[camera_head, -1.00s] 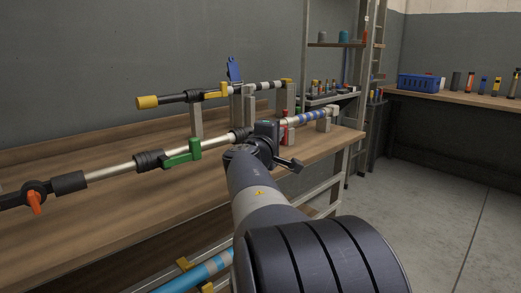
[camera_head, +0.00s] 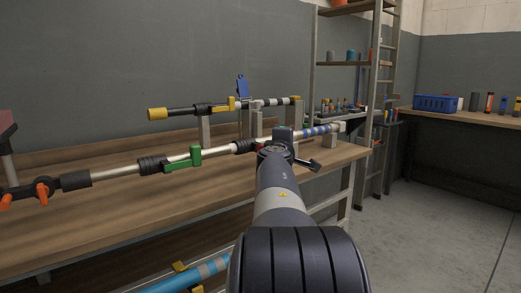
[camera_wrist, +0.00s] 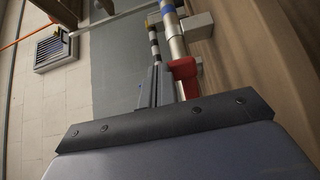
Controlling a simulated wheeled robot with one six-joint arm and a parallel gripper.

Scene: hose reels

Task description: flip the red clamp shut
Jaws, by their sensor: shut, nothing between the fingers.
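The red clamp (camera_wrist: 184,68) sits around the pale pipe in the wrist view, just right of my gripper's fingers. Its lower part runs down behind the dark edge of my gripper housing, so I cannot tell its lever's angle. In the head view my gripper (camera_head: 283,135) is over the right part of the front pipe (camera_head: 118,170).
A green clamp (camera_head: 183,160) lies along the front pipe. A blue lever (camera_head: 242,88) stands up on the rear pipe by a yellow clamp (camera_head: 222,105). Orange valve handles (camera_head: 42,193) are at left. Posts hold the pipes above the wooden bench (camera_head: 130,215). A shelf rack (camera_head: 316,80) stands behind right.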

